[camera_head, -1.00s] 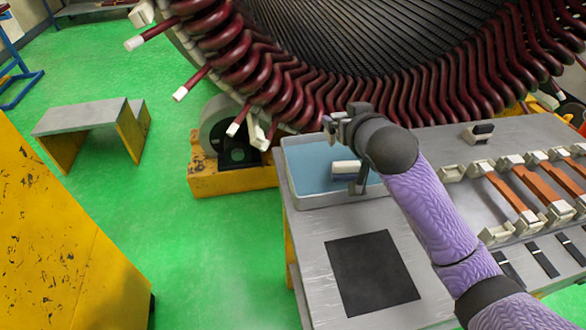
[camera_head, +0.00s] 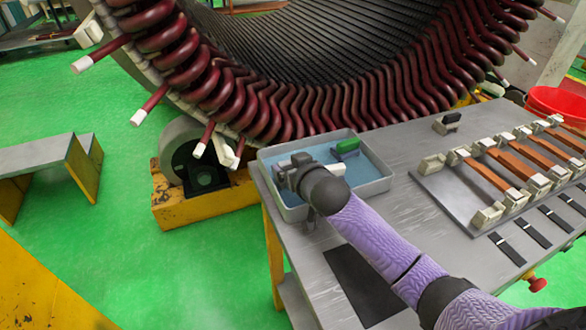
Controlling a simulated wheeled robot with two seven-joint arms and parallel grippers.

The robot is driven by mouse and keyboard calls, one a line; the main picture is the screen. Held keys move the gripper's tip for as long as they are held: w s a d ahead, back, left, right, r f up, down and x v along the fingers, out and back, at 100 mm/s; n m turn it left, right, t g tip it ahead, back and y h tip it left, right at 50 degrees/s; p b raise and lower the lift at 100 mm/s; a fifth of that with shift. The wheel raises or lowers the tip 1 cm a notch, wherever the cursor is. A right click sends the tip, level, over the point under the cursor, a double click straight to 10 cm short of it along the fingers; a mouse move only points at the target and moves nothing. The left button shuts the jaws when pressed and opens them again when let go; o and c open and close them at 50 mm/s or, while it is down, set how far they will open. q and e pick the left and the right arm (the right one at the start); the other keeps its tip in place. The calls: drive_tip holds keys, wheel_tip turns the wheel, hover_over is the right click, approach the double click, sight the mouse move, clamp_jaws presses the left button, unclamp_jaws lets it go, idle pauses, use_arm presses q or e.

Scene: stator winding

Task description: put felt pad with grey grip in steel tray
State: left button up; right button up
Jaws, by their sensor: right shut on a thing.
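My right gripper (camera_head: 298,188) is over the left part of the steel tray (camera_head: 377,188) and is shut on the felt pad with grey grip. The gripper and wrist hide most of this pad. A white part (camera_head: 334,171) shows just behind the wrist, over the tray's blue bottom; I cannot tell whether it touches the bottom. A pad with green grip (camera_head: 347,148) lies in the tray's back right part. My left gripper is not in view.
The tray stands at the left end of the grey table (camera_head: 408,208), near a black mat (camera_head: 360,285). A black-gripped pad (camera_head: 449,121) stands farther right. A rack with orange bars (camera_head: 490,180) fills the right. The large stator's dark red coils (camera_head: 300,115) rise behind.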

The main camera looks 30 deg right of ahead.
drive_tip(key=shift+r, duration=0.1)
drive_tip(key=shift+s+f, duration=0.3)
drive_tip(key=shift+f, duration=0.4)
drive_tip(key=o, duration=1.1)
drive_tip(key=shift+a+f+b, duration=0.1)
drive_tip(key=shift+f+b, duration=0.1)
drive_tip(key=shift+b, duration=0.1)
drive_tip(key=shift+r, duration=0.25)
drive_tip(key=shift+s+r+p, duration=0.7)
drive_tip(key=shift+r+p, duration=0.15)
drive_tip(key=shift+p, duration=0.1)
drive_tip(key=p+v, duration=0.3)
drive_tip(key=v, duration=0.7)
drive_tip(key=shift+r, duration=0.2)
drive_tip(key=shift+w, duration=0.1)
